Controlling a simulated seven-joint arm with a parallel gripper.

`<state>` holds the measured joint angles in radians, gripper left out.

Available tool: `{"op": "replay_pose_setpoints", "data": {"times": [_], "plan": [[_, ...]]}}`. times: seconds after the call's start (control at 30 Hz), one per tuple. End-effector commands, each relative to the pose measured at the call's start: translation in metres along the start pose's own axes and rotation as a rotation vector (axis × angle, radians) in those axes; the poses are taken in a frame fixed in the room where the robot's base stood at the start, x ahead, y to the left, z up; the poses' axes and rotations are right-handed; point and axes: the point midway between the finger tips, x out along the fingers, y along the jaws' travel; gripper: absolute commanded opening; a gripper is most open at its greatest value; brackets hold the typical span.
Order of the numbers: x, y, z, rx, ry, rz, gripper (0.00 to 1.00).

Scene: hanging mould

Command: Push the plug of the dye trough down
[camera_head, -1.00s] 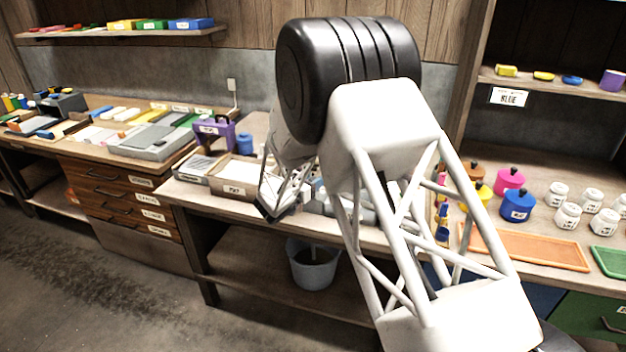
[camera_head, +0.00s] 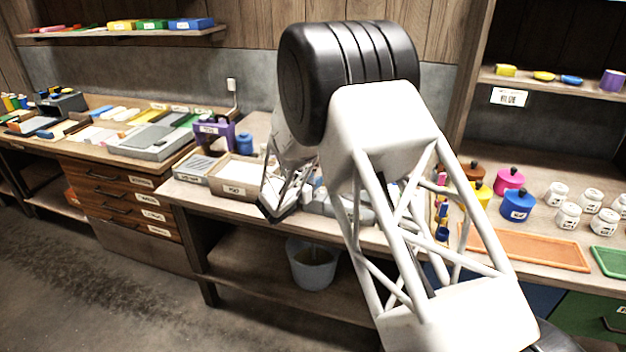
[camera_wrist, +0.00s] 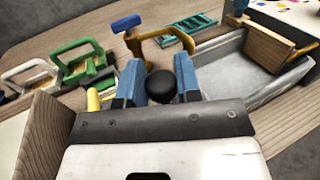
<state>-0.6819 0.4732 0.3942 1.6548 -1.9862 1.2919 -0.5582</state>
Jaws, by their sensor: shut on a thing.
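In the wrist view the two blue fingers of my gripper (camera_wrist: 160,90) are closed around a round black knob (camera_wrist: 162,86), which looks like the top of the plug. What lies below the knob is hidden by the fingers and the gripper body. The grey trough (camera_wrist: 228,68) lies just right of the fingers, with a wooden block (camera_wrist: 268,47) at its far end. In the head view my gripper (camera_head: 272,208) is low over the bench, largely behind my own arm, and the knob is not visible there.
A bucket (camera_head: 313,270) stands on the shelf under the bench. Green-framed tools (camera_wrist: 80,62) and a yellow bracket with a blue end (camera_wrist: 150,38) lie beyond the fingers. A cardboard box (camera_head: 235,188) and a purple holder (camera_head: 213,130) stand left of my gripper.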

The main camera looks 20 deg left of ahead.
Motion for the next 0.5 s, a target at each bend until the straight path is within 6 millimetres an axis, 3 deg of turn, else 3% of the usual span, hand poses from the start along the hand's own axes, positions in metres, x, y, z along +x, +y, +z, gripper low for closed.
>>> {"op": "replay_pose_setpoints", "data": {"times": [0.13,0.4,0.43,0.5], "plan": [[0.0,0.0,-0.021,-0.003,0.001,0.0,0.0],[0.0,0.0,-0.025,-0.003,0.003,0.001,0.0],[0.0,0.0,-0.026,-0.003,0.003,0.001,0.34],[0.0,-0.001,-0.026,-0.004,0.003,0.001,0.45]]}}
